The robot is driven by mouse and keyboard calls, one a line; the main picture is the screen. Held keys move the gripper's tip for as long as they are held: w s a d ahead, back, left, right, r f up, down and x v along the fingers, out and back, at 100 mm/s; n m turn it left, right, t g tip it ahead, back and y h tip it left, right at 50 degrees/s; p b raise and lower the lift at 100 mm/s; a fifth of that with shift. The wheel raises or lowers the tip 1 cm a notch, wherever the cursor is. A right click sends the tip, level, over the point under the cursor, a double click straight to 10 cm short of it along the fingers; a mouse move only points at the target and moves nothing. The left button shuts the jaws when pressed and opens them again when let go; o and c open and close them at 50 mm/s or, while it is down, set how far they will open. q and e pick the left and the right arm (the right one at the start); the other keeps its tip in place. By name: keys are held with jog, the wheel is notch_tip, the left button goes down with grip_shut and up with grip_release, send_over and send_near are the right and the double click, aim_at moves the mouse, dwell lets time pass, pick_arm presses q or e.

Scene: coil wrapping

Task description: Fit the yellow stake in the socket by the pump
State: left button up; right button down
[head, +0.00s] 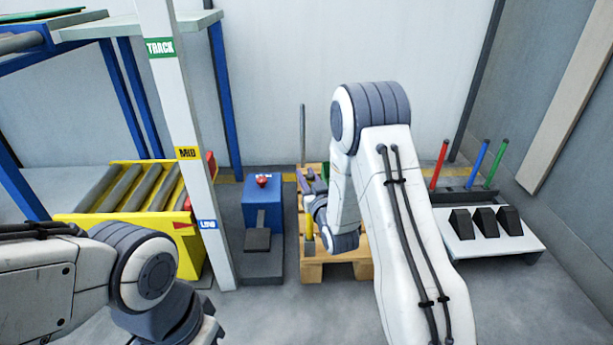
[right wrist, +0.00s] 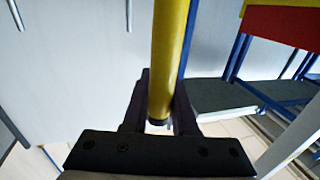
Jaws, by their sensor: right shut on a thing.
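My right gripper (head: 309,208) is shut on the yellow stake (head: 309,232), over the left part of the wooden pallet. In the right wrist view the yellow stake (right wrist: 169,50) stands between the two dark fingers (right wrist: 163,100), and its dark end shows low between them. A blue unit with a red knob (head: 262,181) and a dark pedal stands left of the pallet; I cannot tell whether it is the pump. I cannot make out the socket. My left arm comes in at lower left, and its gripper is out of the picture.
A yellow roller conveyor (head: 105,228) and a white post (head: 187,120) stand left. The front floor is clear.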

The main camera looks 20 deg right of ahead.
jog(key=shift+f, duration=0.25)
jog(key=c, duration=0.6)
grip_release()
jog(key=shift+s, duration=0.15)
jog(key=shift+s+a+p, duration=0.1)
jog(key=shift+s+p, duration=2.45)
jog(key=shift+s, duration=2.55)
